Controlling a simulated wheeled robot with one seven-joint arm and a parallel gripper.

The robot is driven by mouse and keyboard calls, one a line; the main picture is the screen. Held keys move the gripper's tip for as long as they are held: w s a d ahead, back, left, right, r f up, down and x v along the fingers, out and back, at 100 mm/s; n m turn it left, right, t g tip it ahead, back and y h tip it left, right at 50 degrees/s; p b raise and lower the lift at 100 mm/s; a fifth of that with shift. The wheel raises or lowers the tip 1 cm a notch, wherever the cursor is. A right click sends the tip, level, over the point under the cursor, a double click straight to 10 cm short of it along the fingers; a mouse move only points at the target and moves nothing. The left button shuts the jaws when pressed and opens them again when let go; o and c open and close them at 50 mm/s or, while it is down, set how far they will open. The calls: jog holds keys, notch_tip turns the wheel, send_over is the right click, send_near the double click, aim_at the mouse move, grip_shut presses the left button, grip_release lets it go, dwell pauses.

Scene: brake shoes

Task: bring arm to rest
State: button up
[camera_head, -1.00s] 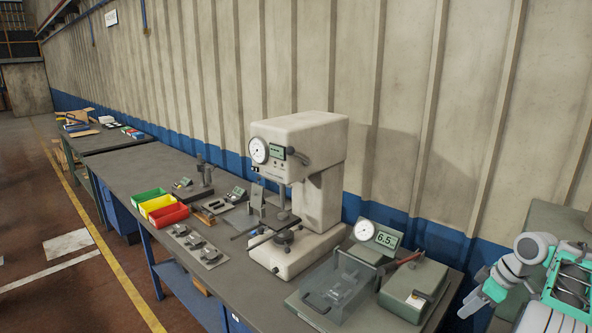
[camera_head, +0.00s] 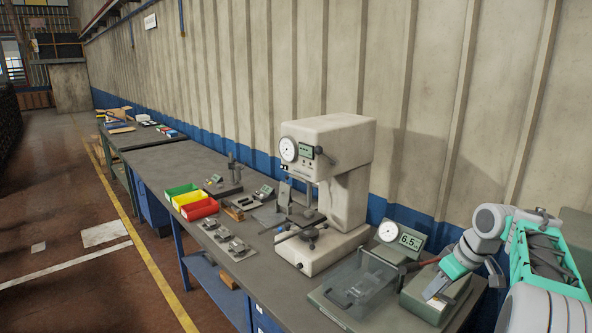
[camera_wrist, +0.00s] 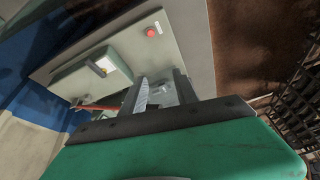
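My arm reaches in from the right in the head view. My gripper (camera_head: 437,288) hangs in front of the grey-green box (camera_head: 428,300) at the near end of the bench. In the wrist view my gripper (camera_wrist: 162,92) shows two dark fingers with a gap between them, and I see nothing clearly held. Beyond the fingers lie a grey panel with a red button (camera_wrist: 151,32) and a green box with a white label. Whether the fingers touch anything, I cannot tell.
On the bench stand a white press (camera_head: 330,190), a clear bin (camera_head: 360,288), a gauge with a 6.5 readout (camera_head: 400,238), a plate of metal parts (camera_head: 226,240) and green, yellow and red bins (camera_head: 190,202). The floor at left (camera_head: 70,290) is clear.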

jog(key=s+a+r+m, duration=0.1)
jog(key=s+a+r, duration=0.15)
jog(key=a, duration=0.55)
jog(key=s+a+r+m, duration=0.1)
jog(key=s+a, duration=0.3)
jog(key=a, duration=0.5)
jog(key=s+a+f+m+h, duration=0.1)
jog(key=s+a+f, duration=0.2)
jog(key=s, duration=0.3)
jog(key=s+a+f+m+h, duration=0.1)
jog(key=s+a+f+m, duration=0.1)
jog(key=s, duration=0.5)
jog(key=shift+s+a+f+t, duration=0.15)
jog(key=shift+a+f+t, duration=0.2)
jog(key=shift+a, duration=0.45)
